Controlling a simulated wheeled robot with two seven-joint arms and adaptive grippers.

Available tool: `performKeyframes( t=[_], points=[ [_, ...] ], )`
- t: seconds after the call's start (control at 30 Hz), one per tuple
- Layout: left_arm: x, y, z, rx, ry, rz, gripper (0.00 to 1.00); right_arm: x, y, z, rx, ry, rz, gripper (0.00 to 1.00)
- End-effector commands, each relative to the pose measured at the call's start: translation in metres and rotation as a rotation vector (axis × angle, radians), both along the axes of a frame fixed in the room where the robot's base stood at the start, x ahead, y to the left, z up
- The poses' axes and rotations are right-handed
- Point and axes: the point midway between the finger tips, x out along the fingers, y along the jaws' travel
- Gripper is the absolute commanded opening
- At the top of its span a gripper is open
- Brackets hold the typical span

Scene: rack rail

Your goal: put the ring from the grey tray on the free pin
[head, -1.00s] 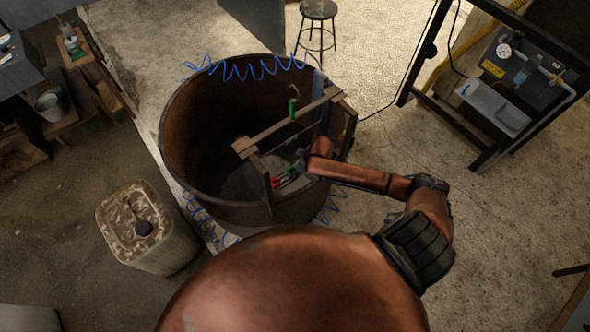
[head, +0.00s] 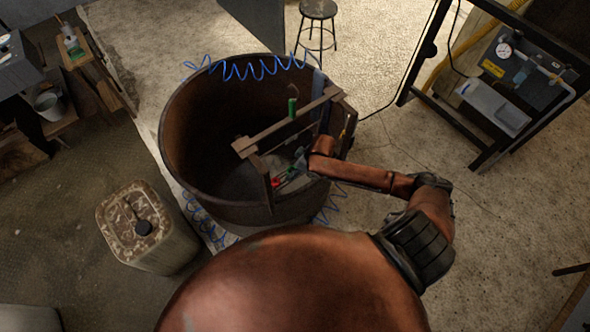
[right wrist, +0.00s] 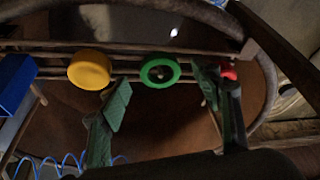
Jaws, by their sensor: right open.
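My right gripper (head: 285,176) reaches down inside the rusty drum from the right, below and in front of the wooden rail. In the right wrist view its two green-padded fingers (right wrist: 163,82) stand apart, with nothing visibly held. A green ring (right wrist: 160,71) with a dark hole shows in the gap, beyond the fingertips; I cannot tell how far. A yellow round piece (right wrist: 89,70) lies to its left. A red piece (right wrist: 228,70) shows partly behind the right finger. A green upright piece (head: 292,107) stands at the rail. I cannot make out the grey tray or the free pin. My left gripper is not in view.
The drum's wall (head: 185,140) surrounds the work area, and the wooden rail (head: 285,126) crosses it. A blue coiled hose (head: 240,72) runs along the far rim. A blue block (right wrist: 14,82) is at the left of the wrist view. A worn canister (head: 140,222) stands left of the drum.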

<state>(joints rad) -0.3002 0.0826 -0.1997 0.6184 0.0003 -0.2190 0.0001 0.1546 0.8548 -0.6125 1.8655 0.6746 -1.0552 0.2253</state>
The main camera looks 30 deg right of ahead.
Motion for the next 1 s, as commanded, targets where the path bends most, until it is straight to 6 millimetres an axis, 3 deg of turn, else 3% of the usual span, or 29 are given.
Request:
performKeyframes(
  t=[0.3,0.5,0.7,1.0],
  points=[
    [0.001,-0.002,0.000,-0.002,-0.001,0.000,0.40,-0.022,-0.012,0.060,-0.003,-0.002,0.003,0.58],
    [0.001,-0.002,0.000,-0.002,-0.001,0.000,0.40,-0.033,-0.017,0.089,-0.002,0.000,0.001,0.58],
    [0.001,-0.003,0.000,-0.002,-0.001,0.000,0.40,-0.037,-0.019,0.100,-0.001,-0.001,0.001,0.58],
    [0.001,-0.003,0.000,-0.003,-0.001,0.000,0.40,-0.042,-0.013,0.097,0.006,0.000,0.004,0.58]
  ],
)
